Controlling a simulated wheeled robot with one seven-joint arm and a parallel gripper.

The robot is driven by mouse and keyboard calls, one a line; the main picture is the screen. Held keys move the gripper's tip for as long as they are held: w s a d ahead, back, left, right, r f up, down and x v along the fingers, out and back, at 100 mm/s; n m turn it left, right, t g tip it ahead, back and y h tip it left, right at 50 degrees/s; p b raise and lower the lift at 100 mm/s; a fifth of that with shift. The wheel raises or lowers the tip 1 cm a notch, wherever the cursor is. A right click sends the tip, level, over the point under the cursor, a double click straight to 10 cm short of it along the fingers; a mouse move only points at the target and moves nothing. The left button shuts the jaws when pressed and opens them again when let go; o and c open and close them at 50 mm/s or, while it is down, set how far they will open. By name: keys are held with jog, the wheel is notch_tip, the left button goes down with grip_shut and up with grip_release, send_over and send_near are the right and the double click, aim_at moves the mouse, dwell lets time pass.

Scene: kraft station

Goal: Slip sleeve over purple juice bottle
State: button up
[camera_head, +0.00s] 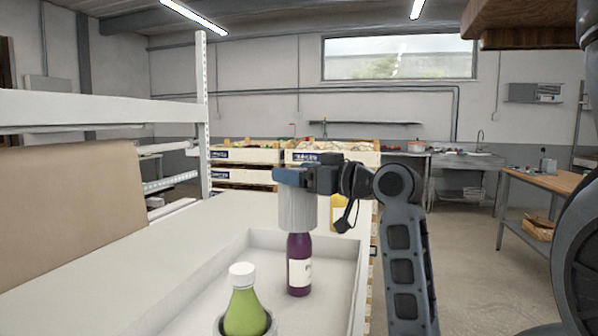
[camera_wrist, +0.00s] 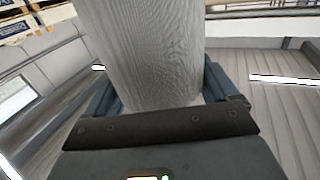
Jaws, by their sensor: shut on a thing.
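My gripper (camera_head: 291,177) is shut on a light grey sleeve (camera_head: 298,212) near its upper end. The sleeve hangs upright above the purple juice bottle (camera_head: 299,268), roughly in line with it. The bottle stands upright in the white tray and has a pale label. Its cap and neck are hidden; the sleeve's lower edge meets the bottle's shoulder in the picture. I cannot tell whether the neck is inside the sleeve or behind it. In the wrist view the wrinkled grey sleeve (camera_wrist: 150,50) fills the middle between the blue fingers, and no bottle shows.
A green bottle (camera_head: 245,306) with a white cap stands at the tray's front, a grey ring around its lower part. The tray's rim (camera_head: 361,270) runs close at the right. A yellow thing (camera_head: 338,214) shows behind the sleeve. Crates (camera_head: 245,154) stand farther back.

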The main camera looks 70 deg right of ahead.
aim_at(306, 233)
jog(key=shift+f+b, duration=4.85)
jog(key=shift+f, duration=1.55)
jog(key=o, duration=0.4)
jog(key=shift+o, duration=0.2)
notch_tip(306, 233, up, 4)
jog(key=shift+r+p, duration=0.15)
jog(key=shift+p, duration=0.25)
jog(key=s+d+r, duration=0.5)
jog(key=s+r, duration=0.1)
jog(key=s, duration=0.4)
jog(key=shift+s+d+r, duration=0.2)
jog(key=shift+r, duration=0.15)
